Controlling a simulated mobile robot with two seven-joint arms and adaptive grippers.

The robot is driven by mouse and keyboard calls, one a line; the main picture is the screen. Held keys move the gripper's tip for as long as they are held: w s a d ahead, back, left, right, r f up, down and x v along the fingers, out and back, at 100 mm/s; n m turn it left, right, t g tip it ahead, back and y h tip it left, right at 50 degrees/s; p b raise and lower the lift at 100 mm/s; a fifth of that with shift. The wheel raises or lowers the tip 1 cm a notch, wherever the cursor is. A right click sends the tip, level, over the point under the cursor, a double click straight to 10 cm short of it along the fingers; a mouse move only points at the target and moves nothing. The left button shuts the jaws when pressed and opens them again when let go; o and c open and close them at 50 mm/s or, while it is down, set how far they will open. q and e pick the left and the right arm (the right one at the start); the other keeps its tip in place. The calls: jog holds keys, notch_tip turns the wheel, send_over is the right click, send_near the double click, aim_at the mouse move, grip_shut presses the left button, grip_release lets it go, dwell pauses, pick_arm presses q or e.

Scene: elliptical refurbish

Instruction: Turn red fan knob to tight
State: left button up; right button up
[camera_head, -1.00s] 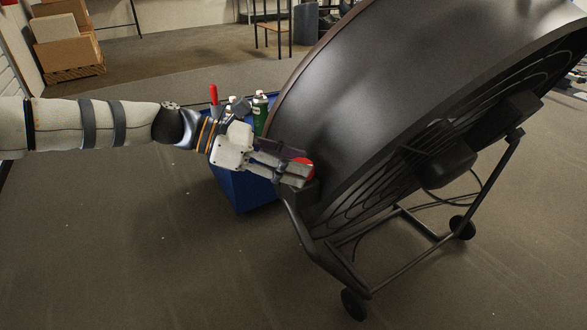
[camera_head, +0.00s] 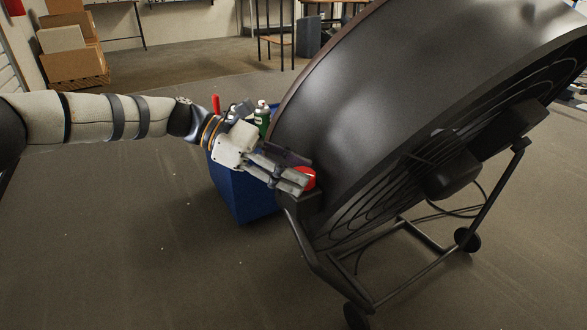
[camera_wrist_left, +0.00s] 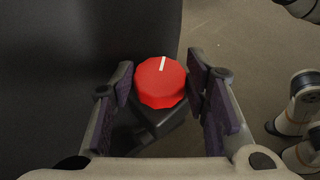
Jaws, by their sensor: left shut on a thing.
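The red fan knob (camera_head: 310,180) sits on a dark box on the frame of the large black drum fan (camera_head: 370,100). My left gripper (camera_head: 299,180) reaches it from the left and is shut on it. In the left wrist view the knob (camera_wrist_left: 158,88) is round and ridged, between the two purple-padded fingers. Its white mark points up, tilted slightly right. The exact finger contact is hard to see in that view.
A blue bin (camera_head: 240,192) with spray cans and a red-handled tool stands behind my left gripper. The fan's wheeled frame (camera_head: 400,276) and cable are at the right. Cardboard boxes (camera_head: 72,62) are stacked far left. The floor at front left is clear.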

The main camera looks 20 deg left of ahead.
pick_arm(q)
jog(key=o, duration=1.1)
jog(key=shift+f, duration=0.2)
jog(key=shift+o, duration=0.2)
jog(key=shift+r, duration=0.1)
